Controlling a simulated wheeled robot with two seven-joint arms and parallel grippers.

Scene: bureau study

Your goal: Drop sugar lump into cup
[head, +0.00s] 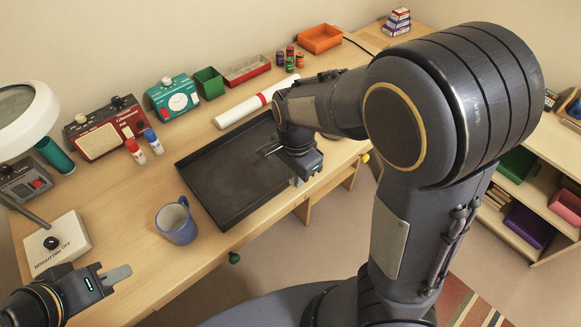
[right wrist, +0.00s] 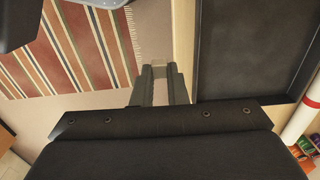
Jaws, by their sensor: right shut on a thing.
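The cup is a blue mug (head: 176,234) standing upright on the desk, left of the dark tray, in the head view. Its pale inside looks empty. My right gripper (head: 297,181) is over the tray's right front corner, well to the right of the cup. In the right wrist view its fingers (right wrist: 160,72) are close together on a small pale thing, apparently the sugar lump (right wrist: 158,70), which is mostly hidden between them.
The dark tray (head: 215,203) lies on the wooden desk (head: 130,225) beside the cup. A brightness on/off box (head: 57,243) and a lamp (head: 22,120) stand at the left. Radios, small bottles and a white-red roll (head: 243,110) line the back. A striped rug lies on the floor.

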